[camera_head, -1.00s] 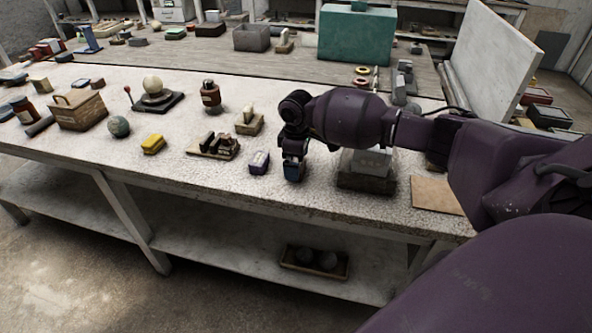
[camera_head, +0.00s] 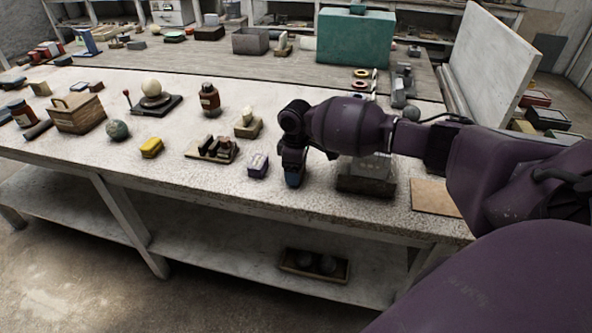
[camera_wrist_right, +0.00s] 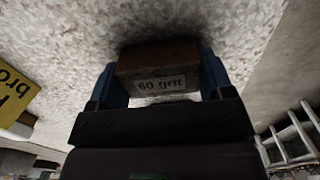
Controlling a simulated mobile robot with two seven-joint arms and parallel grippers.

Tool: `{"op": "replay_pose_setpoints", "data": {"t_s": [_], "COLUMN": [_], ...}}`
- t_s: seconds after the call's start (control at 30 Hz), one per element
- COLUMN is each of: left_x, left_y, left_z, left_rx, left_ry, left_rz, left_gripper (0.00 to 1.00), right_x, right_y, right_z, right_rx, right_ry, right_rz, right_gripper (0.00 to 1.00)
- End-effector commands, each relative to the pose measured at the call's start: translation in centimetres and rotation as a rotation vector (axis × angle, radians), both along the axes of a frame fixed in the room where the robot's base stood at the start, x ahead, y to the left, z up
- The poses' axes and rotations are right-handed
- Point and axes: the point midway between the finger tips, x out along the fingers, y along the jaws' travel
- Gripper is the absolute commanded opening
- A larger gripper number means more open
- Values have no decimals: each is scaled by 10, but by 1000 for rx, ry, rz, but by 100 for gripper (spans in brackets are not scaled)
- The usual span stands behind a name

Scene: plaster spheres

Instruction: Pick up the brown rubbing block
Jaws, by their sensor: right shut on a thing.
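The brown rubbing block (camera_wrist_right: 158,62) shows in the right wrist view, with a pale label reading "60 grit" on its near face. My right gripper (camera_wrist_right: 160,76) is shut on it, one blue finger at each side. Speckled tabletop with a dark shadow lies just beyond the block. I cannot tell whether the block touches the table. In the head view my right gripper (camera_head: 292,178) points down near the table's front edge, and the block is not discernible there. My left gripper is not in view.
A purple-and-white block (camera_head: 258,165) stands just left of the gripper. A dark box-like block (camera_head: 366,184) stands to its right, partly behind my arm. A wooden tray (camera_head: 212,150), a yellow block (camera_head: 151,148) and a brown board (camera_head: 436,197) also lie on the worktable (camera_head: 110,172).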

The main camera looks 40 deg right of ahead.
Motion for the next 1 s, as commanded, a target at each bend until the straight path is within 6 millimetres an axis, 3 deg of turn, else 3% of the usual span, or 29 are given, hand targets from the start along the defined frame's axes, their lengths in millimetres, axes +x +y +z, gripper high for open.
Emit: {"op": "replay_pose_setpoints", "data": {"t_s": [0.27,0.7,1.0], "left_x": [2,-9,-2], "left_y": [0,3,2], "left_z": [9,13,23], "left_rx": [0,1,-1], "left_ry": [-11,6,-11], "left_rz": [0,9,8], "left_gripper": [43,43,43], "right_x": [1,1,0], "right_y": [0,0,0], "right_z": [38,148,192], "right_rx": [1,0,0], "right_ry": [-7,-6,-3], "right_rz": [0,0,0], "right_gripper": [45,45,45]}}
